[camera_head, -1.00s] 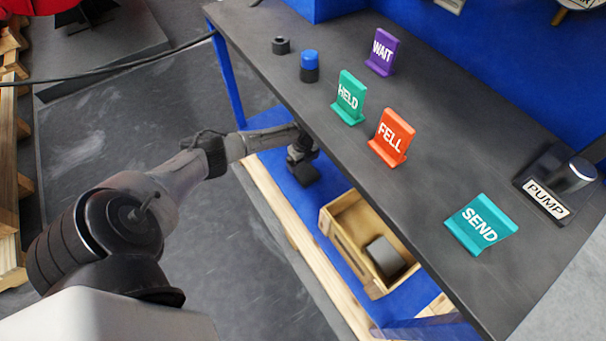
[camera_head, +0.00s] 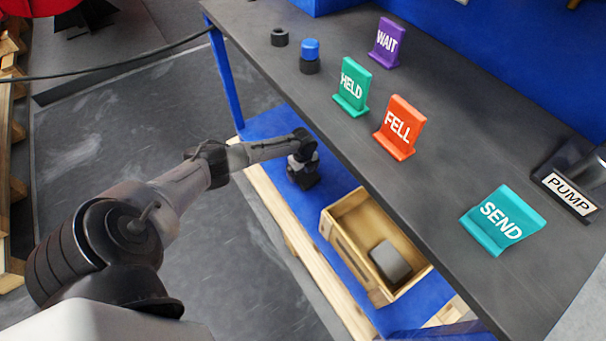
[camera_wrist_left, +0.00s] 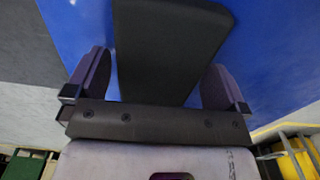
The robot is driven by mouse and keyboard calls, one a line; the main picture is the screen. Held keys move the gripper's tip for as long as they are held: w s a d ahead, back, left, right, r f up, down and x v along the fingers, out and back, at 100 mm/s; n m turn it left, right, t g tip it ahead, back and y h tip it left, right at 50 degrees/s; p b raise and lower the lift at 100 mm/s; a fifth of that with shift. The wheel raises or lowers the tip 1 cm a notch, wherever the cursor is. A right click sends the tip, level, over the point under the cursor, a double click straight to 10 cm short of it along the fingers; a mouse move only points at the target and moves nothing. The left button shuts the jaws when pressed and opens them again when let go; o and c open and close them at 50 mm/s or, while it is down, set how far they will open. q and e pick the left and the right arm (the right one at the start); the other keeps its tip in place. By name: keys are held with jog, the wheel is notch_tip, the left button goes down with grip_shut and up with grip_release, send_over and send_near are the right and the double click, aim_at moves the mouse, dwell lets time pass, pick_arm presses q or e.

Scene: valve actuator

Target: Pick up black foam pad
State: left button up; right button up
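The black foam pad (camera_wrist_left: 168,45) shows in the left wrist view as a dark, flat-faced block on a blue surface, narrowing towards the gripper. My left gripper (camera_wrist_left: 160,72) is open, with one finger on each side of the pad. Gaps show beside the pad near the palm; whether a fingertip touches it I cannot tell. In the head view my left gripper (camera_head: 303,174) points down at the blue lower shelf, below the table's front edge. The pad cannot be told apart from the dark gripper there. My right gripper is not in view.
On the blue shelf, right of the gripper, stands a wooden crate (camera_head: 336,228) with a grey block (camera_head: 390,262) inside. The dark tabletop (camera_head: 290,100) overhangs the shelf and carries several signs, a blue-topped cylinder (camera_head: 310,55) and a small black ring (camera_head: 279,37).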

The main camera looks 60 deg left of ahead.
pick_arm(q)
jog(key=c, duration=0.7)
jog(key=shift+r, duration=0.1)
